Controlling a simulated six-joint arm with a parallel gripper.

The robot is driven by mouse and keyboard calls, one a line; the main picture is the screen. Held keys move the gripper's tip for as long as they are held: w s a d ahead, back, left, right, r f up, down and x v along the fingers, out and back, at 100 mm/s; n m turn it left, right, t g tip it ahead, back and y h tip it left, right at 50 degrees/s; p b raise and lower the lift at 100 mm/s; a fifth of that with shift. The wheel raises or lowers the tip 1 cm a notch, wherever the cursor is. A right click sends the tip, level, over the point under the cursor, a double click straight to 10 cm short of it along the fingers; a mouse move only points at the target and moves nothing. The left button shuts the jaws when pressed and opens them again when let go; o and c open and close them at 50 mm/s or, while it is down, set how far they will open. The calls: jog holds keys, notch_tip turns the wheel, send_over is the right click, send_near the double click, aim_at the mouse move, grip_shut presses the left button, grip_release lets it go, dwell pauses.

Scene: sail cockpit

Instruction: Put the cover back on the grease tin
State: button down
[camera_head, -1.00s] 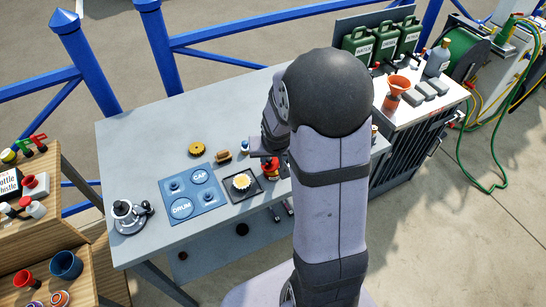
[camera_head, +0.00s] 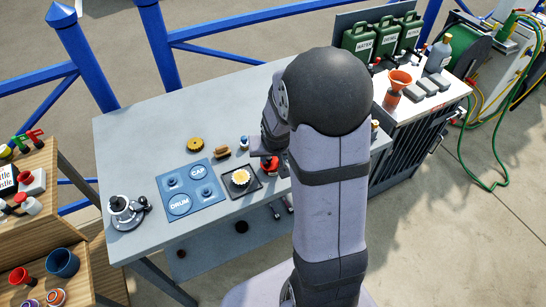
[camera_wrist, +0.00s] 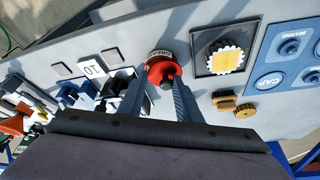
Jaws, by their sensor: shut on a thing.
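The grease tin (camera_wrist: 157,54) is a short red round tin with a pale lettered band, standing on the grey bench in the wrist view. The red cover (camera_wrist: 160,72) with a dark knob (camera_wrist: 167,84) shows right at the tin, between my fingertips. My gripper (camera_wrist: 161,80) is shut on the cover, one finger on each side. I cannot tell whether the cover touches the rim or sits level. In the head view, red (camera_head: 270,166) shows under my gripper (camera_head: 267,157), which hides much of the tin.
A dark square tray (camera_head: 257,190) with a toothed pale disc lies beside the tin. A brass disc (camera_head: 195,144) and a brown brush-like piece (camera_head: 221,152) lie behind.

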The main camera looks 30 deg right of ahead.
jog(key=shift+s+d+p, duration=0.25)
jog(key=shift+s+p, duration=0.05)
jog(key=shift+p, duration=0.15)
dwell(0.4)
jog(key=shift+a+r, duration=0.15)
jog(key=shift+r, duration=0.05)
dwell(0.6)
jog(key=shift+s+f+b, duration=0.4)
jog(key=shift+f, duration=0.15)
dwell(1.2)
jog(key=c, duration=1.7)
grip_release()
jog(key=shift+o, duration=0.4)
jog(key=shift+w+r, duration=0.1)
jog(key=shift+w, duration=0.05)
jog(key=shift+o, duration=0.3)
jog(key=o, duration=0.4)
jog(key=shift+w+r, duration=0.1)
jog(key=shift+w, duration=0.05)
jog(key=shift+r, duration=0.2)
